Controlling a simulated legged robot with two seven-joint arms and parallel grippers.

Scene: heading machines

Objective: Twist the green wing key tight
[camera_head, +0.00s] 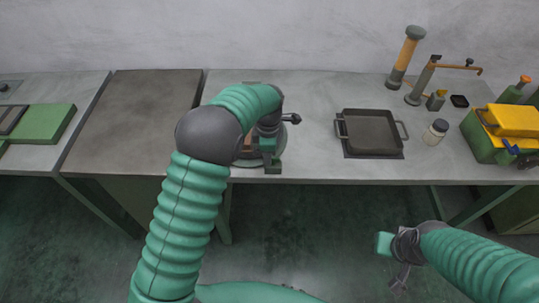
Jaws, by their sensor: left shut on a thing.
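A small bench machine with a green base (273,167) and a dark-knobbed lever (292,118) stands near the front edge of the grey worktop. My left arm arches over it, and my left gripper (268,145) points down at it, shut on what I take to be the green wing key. The key itself is hidden by the gripper and wrist, so its angle cannot be seen. My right gripper (391,262) hangs low at the right, in front of the bench and away from the machine. Its jaw gap is not clear.
A dark square pan (373,132) with side handles sits right of the machine, beside a lidded jar (435,132). An orange-handled tool (406,58) and a tap-like stand (422,82) are behind. A yellow-topped green box (487,140) stands far right. The dark worktop (130,120) at left is clear.

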